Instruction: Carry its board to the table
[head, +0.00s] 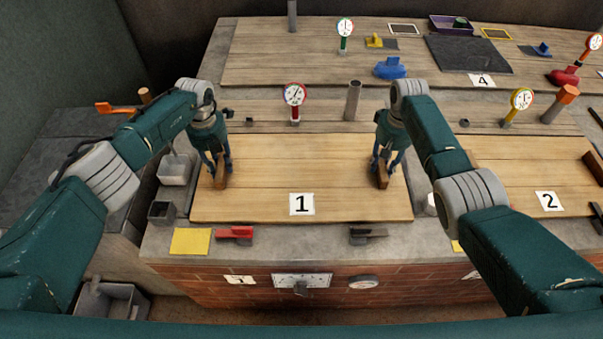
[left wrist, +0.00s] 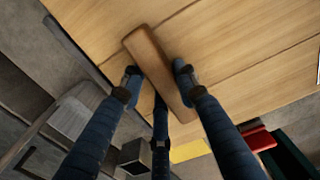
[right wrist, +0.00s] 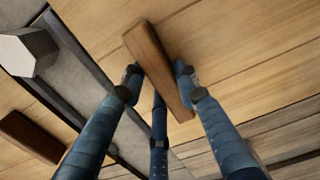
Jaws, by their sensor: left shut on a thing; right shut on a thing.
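The wooden board marked 1 (head: 300,165) lies flat on the grey counter in front of me, with a brown wooden handle near each side. My left gripper (head: 221,177) is shut on the left handle (left wrist: 158,72), which lies between its blue fingers in the left wrist view. My right gripper (head: 384,172) is shut on the right handle (right wrist: 157,68), which also sits between its fingers in the right wrist view. The fingers hide part of each handle. I cannot tell whether the board is raised off the counter.
Board 2 (head: 545,165) lies close to the right. Board 4 (head: 300,60) lies behind, bearing blue pieces and a dark slab (head: 468,54). A gauge (head: 294,96) and a grey post (head: 352,100) stand at the board's far edge. Red (head: 235,233) and black (head: 368,235) clamps lie in front.

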